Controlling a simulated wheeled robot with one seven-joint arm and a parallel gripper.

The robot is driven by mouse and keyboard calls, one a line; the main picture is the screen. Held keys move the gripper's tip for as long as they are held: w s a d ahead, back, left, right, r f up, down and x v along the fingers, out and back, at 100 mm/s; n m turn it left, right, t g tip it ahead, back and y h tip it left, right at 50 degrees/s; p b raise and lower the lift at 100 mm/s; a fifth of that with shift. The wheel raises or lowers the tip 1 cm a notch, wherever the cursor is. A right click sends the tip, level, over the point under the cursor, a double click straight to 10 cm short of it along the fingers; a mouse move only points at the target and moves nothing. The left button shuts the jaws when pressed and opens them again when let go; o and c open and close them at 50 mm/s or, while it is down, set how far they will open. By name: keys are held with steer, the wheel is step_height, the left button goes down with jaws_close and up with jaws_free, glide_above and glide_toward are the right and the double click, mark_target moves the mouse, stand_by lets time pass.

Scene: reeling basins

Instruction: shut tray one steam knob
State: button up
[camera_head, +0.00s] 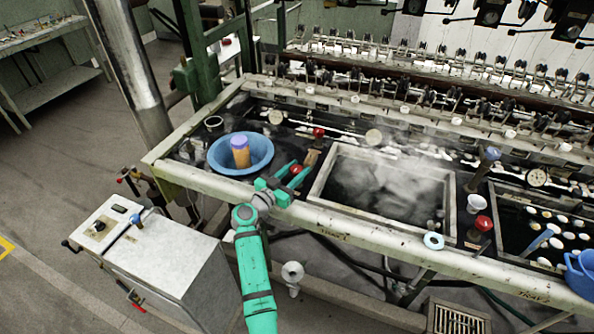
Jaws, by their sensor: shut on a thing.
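My green gripper (288,181) is at the front left corner of the steaming basin of tray one (317,188). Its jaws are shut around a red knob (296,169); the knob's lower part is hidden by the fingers. White steam hangs over the dark water in the basin. A tray label shows on the front rail below it, hard to read. How far the held knob is turned cannot be told.
A blue bowl (222,163) with an orange and purple container (240,152) stands left of my gripper. Right of the basin are a red knob (483,223), a white cup (476,203) and a blue-topped knob (492,154).

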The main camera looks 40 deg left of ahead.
stand_by(0.3)
steer(key=o, duration=1.1)
steer(key=shift+c, duration=0.2)
steer(key=s, duration=1)
steer(key=shift+s+a, duration=0.15)
steer(key=shift+s, duration=0.25)
